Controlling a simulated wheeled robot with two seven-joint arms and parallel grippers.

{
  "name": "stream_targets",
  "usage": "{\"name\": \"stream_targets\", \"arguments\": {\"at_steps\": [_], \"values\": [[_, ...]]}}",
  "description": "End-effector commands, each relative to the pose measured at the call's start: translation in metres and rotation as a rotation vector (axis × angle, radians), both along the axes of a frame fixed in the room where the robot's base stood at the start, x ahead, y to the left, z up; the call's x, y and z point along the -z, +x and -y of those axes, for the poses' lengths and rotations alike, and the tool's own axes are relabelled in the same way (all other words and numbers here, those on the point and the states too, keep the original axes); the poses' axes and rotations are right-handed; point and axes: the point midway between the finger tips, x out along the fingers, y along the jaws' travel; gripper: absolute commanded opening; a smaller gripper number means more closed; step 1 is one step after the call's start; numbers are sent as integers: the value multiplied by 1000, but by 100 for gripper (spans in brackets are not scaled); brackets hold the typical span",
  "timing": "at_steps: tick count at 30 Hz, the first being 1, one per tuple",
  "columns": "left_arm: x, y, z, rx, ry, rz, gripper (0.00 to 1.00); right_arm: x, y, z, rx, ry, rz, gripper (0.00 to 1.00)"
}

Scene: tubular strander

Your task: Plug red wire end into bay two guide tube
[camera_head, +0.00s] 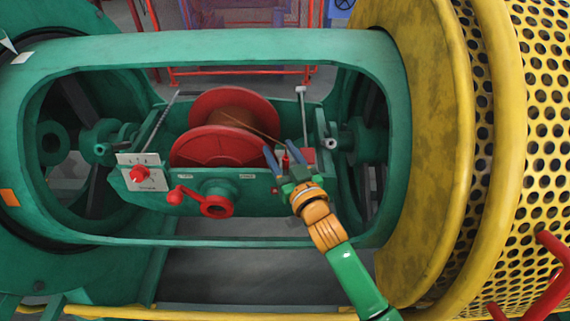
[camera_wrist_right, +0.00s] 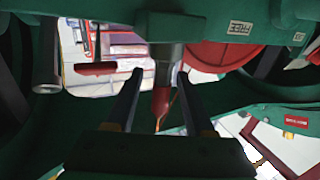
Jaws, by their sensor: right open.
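The red wire end (camera_head: 286,161) stands between the fingers of my right gripper (camera_head: 285,153), at the right front of the green cradle. In the right wrist view, this red tapered end (camera_wrist_right: 160,101) hangs between the two dark fingers, with gaps beside it. My right gripper (camera_wrist_right: 160,74) is open around it. A grey cylindrical piece (camera_wrist_right: 166,66) is directly above the red end; I cannot tell whether they are joined. A thin orange wire (camera_wrist_right: 173,104) runs beside it. A grey tube mouth (camera_head: 330,144) shows right of the gripper; I cannot tell whether it is bay two's guide tube. My left gripper is not in view.
A red spool (camera_head: 220,146) with copper-coloured wire sits in the green cradle (camera_head: 245,190). A panel with a red knob (camera_head: 139,173) and a red crank (camera_head: 185,196) are at the left front. The green frame's rim (camera_head: 225,48) surrounds the opening. Yellow perforated guarding (camera_head: 545,110) is at right.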

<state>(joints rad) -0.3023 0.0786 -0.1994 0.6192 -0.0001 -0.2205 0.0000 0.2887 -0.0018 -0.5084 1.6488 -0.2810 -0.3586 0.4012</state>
Motion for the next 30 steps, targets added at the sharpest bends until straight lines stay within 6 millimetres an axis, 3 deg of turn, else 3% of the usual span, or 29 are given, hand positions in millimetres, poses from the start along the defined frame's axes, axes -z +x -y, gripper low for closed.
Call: {"name": "stream_targets", "arguments": {"at_steps": [7, 12, 13, 24, 30], "values": [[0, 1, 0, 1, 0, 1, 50, 0, 3, -2, 0, 1, -1, 51], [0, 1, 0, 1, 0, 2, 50, 0, 3, -1, 0, 1, -1, 5], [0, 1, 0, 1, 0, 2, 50, 0, 3, -1, 0, 1, -1, 0], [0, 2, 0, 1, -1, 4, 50, -2, 3, -1, 0, 1, 0, 0], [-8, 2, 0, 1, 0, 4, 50, -29, 3, -1, -1, 2, 3, 0]]}}
